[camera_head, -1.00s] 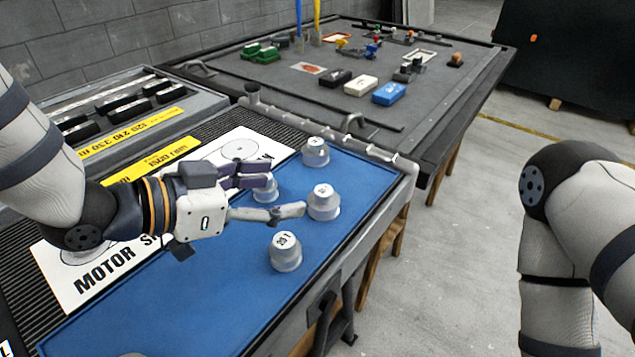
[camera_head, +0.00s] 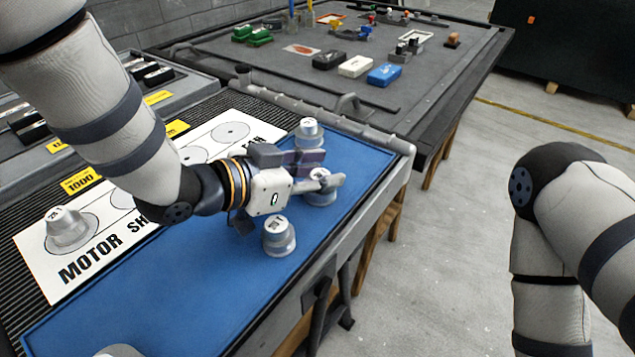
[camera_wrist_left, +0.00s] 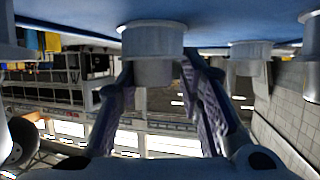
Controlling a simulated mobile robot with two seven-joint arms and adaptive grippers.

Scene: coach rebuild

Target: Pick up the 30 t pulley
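Grey stepped pulleys with white labelled tops stand on the blue mat (camera_head: 180,285). One pulley (camera_head: 319,196) is at my left gripper's fingertips; its label is too small to read surely, so I cannot tell whether it is the 30 t one. My left gripper (camera_head: 330,169) is open, fingers pointing right across this pulley. In the left wrist view, a pulley (camera_wrist_left: 153,42) appears upside down ahead, its narrow part between the two spread fingers (camera_wrist_left: 158,80); contact is unclear. Another pulley (camera_head: 279,237) stands nearer, and one (camera_head: 309,132) stands behind. My right gripper is out of view.
A pulley (camera_head: 68,228) sits on the white motor board (camera_head: 120,228) at left. Another (camera_head: 120,350) is cut off at the bottom edge. A raised rail (camera_head: 320,118) borders the mat at the back. Beyond is a grey table (camera_head: 300,75) with coloured blocks.

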